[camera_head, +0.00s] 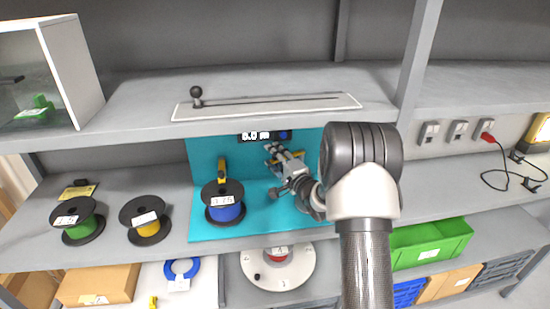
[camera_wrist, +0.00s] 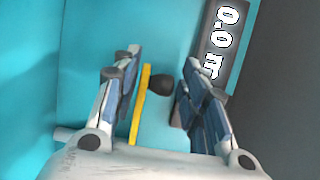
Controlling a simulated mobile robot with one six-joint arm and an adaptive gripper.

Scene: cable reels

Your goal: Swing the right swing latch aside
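The right swing latch is a yellow bar (camera_wrist: 140,105) on the teal back panel. In the wrist view it lies between my gripper's two fingers, nearer the left one, with a visible gap on each side. A black round knob (camera_wrist: 160,87) sits just right of the bar. In the head view only small yellow parts of the latch (camera_head: 299,154) show behind my gripper (camera_head: 275,152). My gripper (camera_wrist: 162,65) is open, its fingers on either side of the bar and knob. Whether the fingertips touch the panel is unclear.
A second yellow latch (camera_head: 222,168) stands upright behind the blue reel (camera_head: 224,204). A display reading 0.0 m (camera_head: 258,136) is above, under the shelf edge (camera_head: 130,130). Green (camera_head: 80,228) and yellow (camera_head: 148,226) reels stand left.

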